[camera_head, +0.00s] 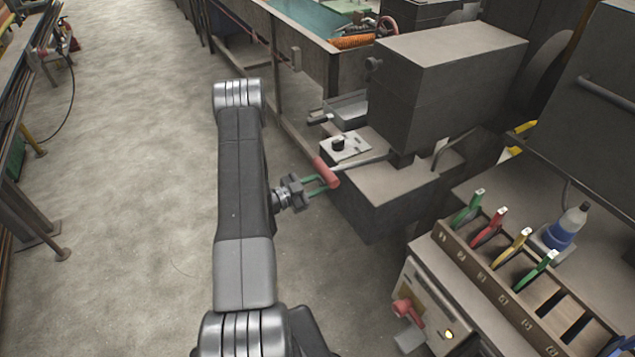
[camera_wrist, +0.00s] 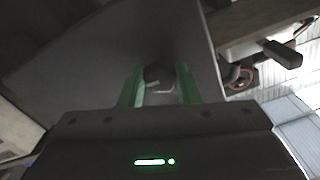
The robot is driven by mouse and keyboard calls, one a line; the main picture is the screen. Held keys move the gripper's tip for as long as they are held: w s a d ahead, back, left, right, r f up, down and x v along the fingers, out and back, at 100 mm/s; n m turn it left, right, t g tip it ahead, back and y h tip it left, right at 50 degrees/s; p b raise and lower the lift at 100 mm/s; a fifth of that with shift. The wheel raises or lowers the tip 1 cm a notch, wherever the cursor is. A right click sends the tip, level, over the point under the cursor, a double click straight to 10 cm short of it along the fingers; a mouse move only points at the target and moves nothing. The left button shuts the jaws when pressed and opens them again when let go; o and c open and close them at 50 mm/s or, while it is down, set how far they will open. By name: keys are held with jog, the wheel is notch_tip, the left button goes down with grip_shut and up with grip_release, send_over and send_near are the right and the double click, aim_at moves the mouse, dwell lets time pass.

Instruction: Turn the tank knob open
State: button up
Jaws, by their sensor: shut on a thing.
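My gripper (camera_head: 320,184) reaches to the right from my arm, its green fingers pointing at the grey machine. In the wrist view my gripper (camera_wrist: 159,84) has its two green fingers on either side of a small dark knob-like piece, which I take to be the tank knob (camera_wrist: 157,73). The fingers are shut on it, with a pale curved edge just below it. The view is dim, so how far the knob is turned cannot be told. In the head view the fingertips meet or pass behind a red handle (camera_head: 326,172), and the knob is hidden there.
The grey machine (camera_head: 440,85) stands right of the arm, with a black dial (camera_head: 338,143) on a pale plate. A rack (camera_head: 500,285) of colored-handled tools and a blue-and-white bottle (camera_head: 566,228) stand at lower right. Open concrete floor (camera_head: 130,150) lies left.

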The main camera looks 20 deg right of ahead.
jog(key=shift+f+n, duration=0.1)
jog(key=shift+n, duration=0.6)
jog(key=o, duration=1)
jog(key=shift+a, duration=0.1)
jog(key=a, duration=0.4)
jog(key=a+b, duration=0.1)
jog(key=a, duration=0.4)
jog(key=s+a, duration=0.1)
jog(key=a, duration=0.3)
jog(key=shift+s+a, duration=0.1)
jog(key=shift+a, duration=0.2)
jog(key=shift+d, duration=0.15)
jog(key=d, duration=0.4)
jog(key=d+p, duration=0.1)
jog(key=d, duration=0.4)
jog(key=w+d, duration=0.1)
jog(key=d, duration=0.3)
jog(key=shift+w+d, duration=0.1)
jog(key=shift+d, duration=0.15)
